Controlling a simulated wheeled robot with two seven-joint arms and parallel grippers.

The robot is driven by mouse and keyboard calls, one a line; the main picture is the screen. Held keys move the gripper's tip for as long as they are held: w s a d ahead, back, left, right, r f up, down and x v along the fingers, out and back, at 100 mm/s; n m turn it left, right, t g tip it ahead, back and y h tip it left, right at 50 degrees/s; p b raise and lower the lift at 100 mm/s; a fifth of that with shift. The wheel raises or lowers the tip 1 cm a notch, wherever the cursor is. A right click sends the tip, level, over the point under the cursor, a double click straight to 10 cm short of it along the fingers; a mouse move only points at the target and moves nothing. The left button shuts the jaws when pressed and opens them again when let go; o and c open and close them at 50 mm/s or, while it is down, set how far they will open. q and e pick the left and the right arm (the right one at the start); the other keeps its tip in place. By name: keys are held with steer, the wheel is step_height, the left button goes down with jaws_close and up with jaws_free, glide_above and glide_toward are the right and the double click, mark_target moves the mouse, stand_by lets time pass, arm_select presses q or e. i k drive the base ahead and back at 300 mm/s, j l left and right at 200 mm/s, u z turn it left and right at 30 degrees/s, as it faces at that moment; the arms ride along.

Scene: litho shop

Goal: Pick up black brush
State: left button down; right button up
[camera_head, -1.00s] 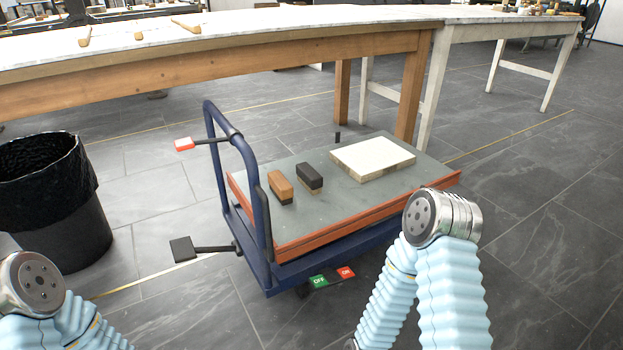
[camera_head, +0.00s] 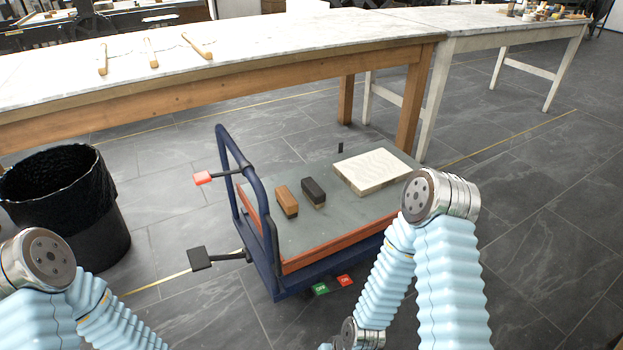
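The black brush (camera_head: 313,191) is a small dark block with a tan lower part. It lies on the grey top of a cart (camera_head: 330,225), right of a similar brown brush (camera_head: 286,201). The two brushes are apart. Both of my arms show at the bottom of the head view, covered in light blue sleeves with silver joints. Neither of my grippers can be seen, and no hand touches the brush.
A pale slab (camera_head: 374,171) lies on the cart. The cart's blue handle (camera_head: 245,180) rises at its left. A black bin (camera_head: 65,205) stands left. A long table (camera_head: 240,65) with several tools stands behind. Tiled floor is clear at right.

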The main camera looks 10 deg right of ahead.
mark_target(314, 195)
steer(key=i+l+u, duration=0.1)
steer(key=l+u, duration=0.85)
steer(key=l, duration=0.2)
steer(key=l+u, duration=0.5)
steer(key=k+l, duration=0.05)
steer(key=l, duration=0.05)
